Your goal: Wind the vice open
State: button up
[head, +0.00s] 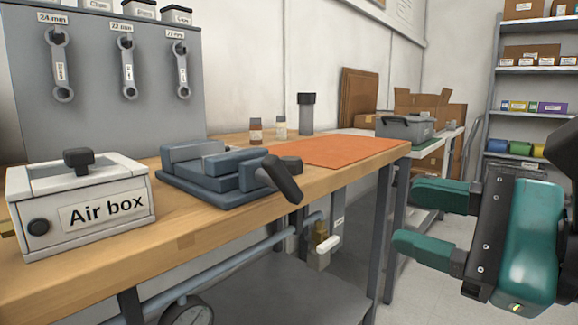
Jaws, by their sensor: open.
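The vice (215,172) is a blue-grey block with jaws, standing on the wooden workbench in the head view. Its dark crank handle (281,178) sits at its right front end and slants down past the bench's front edge. The gap between the jaws is hard to judge from this angle. My gripper (415,218), green and black, is at the right of the view, well to the right of the handle and in front of the bench. Its two fingers point left and are spread apart with nothing between them.
A white box labelled "Air box" (82,205) stands left of the vice on the workbench (190,238). Wrenches hang on a grey panel (100,75). A pipe runs under the bench.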

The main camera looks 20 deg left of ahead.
aim_at(289, 184)
jog(key=p+x, duration=1.6)
jog(key=p, duration=0.1)
jog(key=shift+r+p, duration=0.25)
jog(key=shift+p, duration=0.05)
jog(key=shift+w+a+f+p, duration=0.25)
jog(key=shift+a+p, duration=0.1)
jog(key=shift+a, duration=0.25)
jog(key=shift+c, duration=0.2)
